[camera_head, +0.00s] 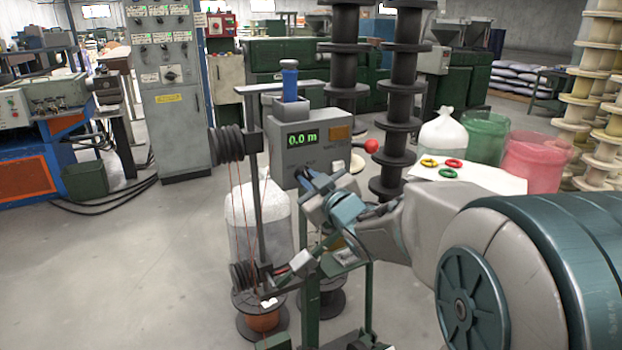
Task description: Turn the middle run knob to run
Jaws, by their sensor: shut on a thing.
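The grey control box (296,150) stands on a green frame at the middle of the head view. Its front has a lit green display reading 0.0 m and an orange panel. My gripper (304,177) reaches in from the right, its fingertips at the lower front of the box, below the display. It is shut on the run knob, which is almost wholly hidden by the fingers. The knob's setting and its markings cannot be read. A small white part (337,166) shows on the box just right of my fingers.
A post with black pulleys (228,143) and thin copper wires stands close to the left of the box. A red ball-ended lever (371,146) is at its right. A white table (496,178) with coloured rings lies behind my arm.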

